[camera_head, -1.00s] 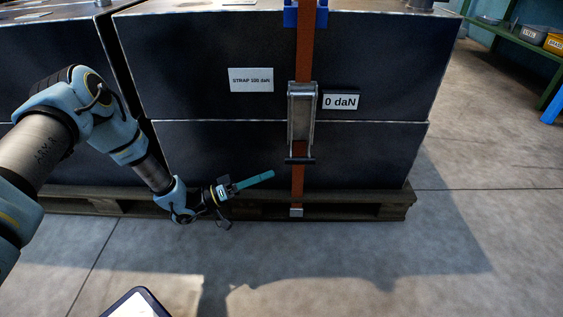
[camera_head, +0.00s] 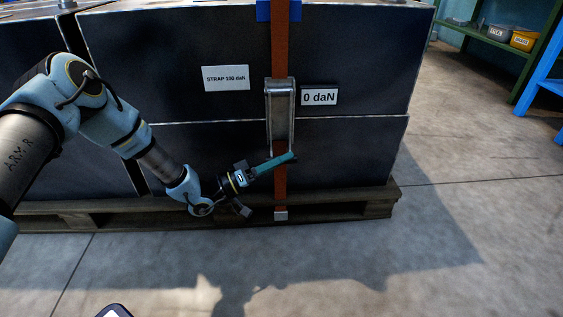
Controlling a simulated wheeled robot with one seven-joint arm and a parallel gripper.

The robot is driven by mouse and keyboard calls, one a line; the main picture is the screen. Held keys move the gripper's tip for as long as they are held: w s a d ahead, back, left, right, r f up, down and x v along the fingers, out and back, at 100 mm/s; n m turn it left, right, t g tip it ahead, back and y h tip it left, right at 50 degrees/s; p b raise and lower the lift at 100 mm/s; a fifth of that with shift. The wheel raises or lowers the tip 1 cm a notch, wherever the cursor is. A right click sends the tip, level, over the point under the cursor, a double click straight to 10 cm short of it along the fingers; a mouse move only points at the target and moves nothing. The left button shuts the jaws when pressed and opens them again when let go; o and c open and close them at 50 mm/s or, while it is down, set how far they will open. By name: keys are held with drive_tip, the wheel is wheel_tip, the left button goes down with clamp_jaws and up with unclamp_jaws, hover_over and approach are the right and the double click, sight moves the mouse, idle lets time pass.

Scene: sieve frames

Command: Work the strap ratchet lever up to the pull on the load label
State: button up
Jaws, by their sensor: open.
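The metal strap ratchet (camera_head: 280,108) sits on the orange strap (camera_head: 280,48) on the front of the dark load (camera_head: 180,155). Its lever hangs down; its lower grip is mostly hidden behind my gripper's fingers. The white load label (camera_head: 226,78) reads "STRAP 100 daN". A readout (camera_head: 319,97) right of the ratchet shows "0 daN". My gripper (camera_head: 291,158) comes in from the lower left, its teal fingers over the lever's lower end. The jaws are open; I cannot tell whether they are around the grip or only in front of it.
The load stands on a wooden pallet (camera_head: 345,208), with a strap end fitting (camera_head: 281,215) at its edge. A blue corner protector (camera_head: 264,10) sits under the strap on top. Green shelving (camera_head: 500,62) stands at the right. The floor in front is clear.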

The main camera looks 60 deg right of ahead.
drive_tip(key=shift+c, duration=0.4)
clamp_jaws()
drive_tip(key=shift+r, duration=0.15)
idle(0.8)
